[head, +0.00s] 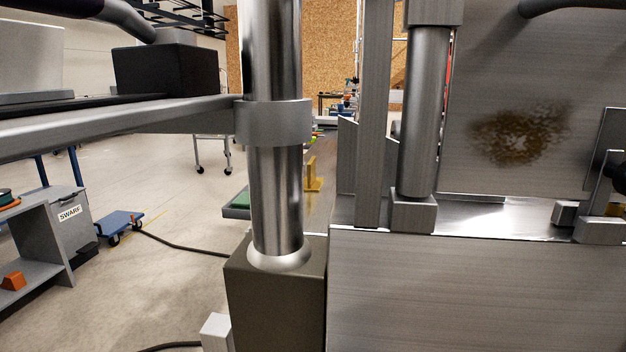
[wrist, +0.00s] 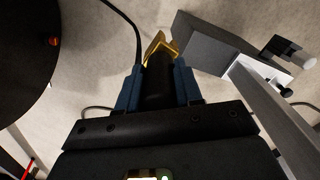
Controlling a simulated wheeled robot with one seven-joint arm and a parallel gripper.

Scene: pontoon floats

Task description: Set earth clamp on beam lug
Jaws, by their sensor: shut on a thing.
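In the wrist view my gripper (wrist: 157,88) has its blue fingers closed on both sides of the black body of the earth clamp (wrist: 158,78). The clamp's brass-coloured jaws (wrist: 159,45) point away from the gripper, toward the top of the picture. A grey block (wrist: 212,45) is just right of the jaws; a gap seems to lie between them. I cannot tell whether any part there is the beam lug. The head view shows neither my gripper nor the clamp clearly.
A black cable (wrist: 128,22) runs beside the clamp. A grey bar (wrist: 275,115) slopes down at the right, and a dark round thing (wrist: 25,50) fills the upper left. In the head view a steel column (head: 276,190) and machine panel (head: 470,290) block much of the view.

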